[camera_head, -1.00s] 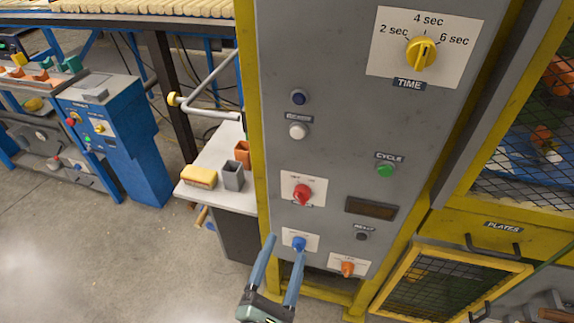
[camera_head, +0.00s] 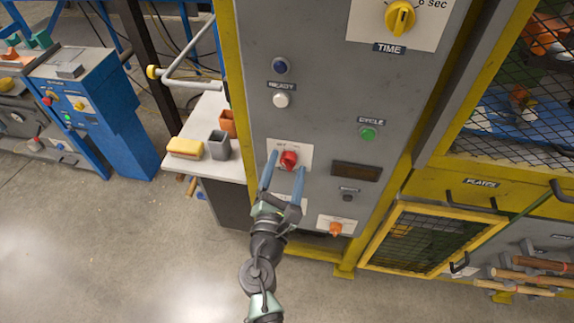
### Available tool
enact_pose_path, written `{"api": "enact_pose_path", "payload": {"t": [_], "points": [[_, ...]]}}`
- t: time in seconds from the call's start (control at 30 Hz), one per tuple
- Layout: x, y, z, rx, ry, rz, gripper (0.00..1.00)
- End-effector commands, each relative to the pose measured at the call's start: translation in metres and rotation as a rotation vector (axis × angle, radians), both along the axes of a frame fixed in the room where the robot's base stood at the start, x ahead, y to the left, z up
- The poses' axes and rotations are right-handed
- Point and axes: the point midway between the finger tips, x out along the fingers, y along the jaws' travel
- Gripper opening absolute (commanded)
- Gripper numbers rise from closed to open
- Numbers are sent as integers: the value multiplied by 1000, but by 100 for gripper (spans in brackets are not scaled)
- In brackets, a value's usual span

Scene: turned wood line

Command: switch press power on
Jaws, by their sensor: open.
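The grey press panel (camera_head: 330,100) in a yellow frame fills the middle of the view. A red rotary knob (camera_head: 289,159) sits on a white plate low on its left side; the plate's lettering is too small to read. My gripper (camera_head: 286,162) is open, its two blue fingers pointing up at the panel, one on each side of the red knob. I cannot tell whether they touch it.
An orange knob (camera_head: 335,229) is at the lower right, with a dark display (camera_head: 356,171) above. A green button (camera_head: 368,133), white button (camera_head: 281,100) and yellow time dial (camera_head: 399,17) are higher. A side table (camera_head: 211,115) holds a sponge (camera_head: 185,148) and cups.

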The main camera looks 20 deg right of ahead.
Motion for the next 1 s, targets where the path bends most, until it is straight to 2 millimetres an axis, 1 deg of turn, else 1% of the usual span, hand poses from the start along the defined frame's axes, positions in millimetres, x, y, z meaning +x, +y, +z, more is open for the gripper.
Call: {"api": "enact_pose_path", "payload": {"t": [0.1,0.37,0.4,0.77,0.8,1.0], "points": [[4,-3,1,0,-1,-2,74],[5,-4,0,0,0,-1,74],[4,-4,0,0,0,-1,67],[4,-3,0,0,0,-1,2],[4,-3,0,0,0,-1,0],[4,-3,0,6,-5,-1,0]]}}
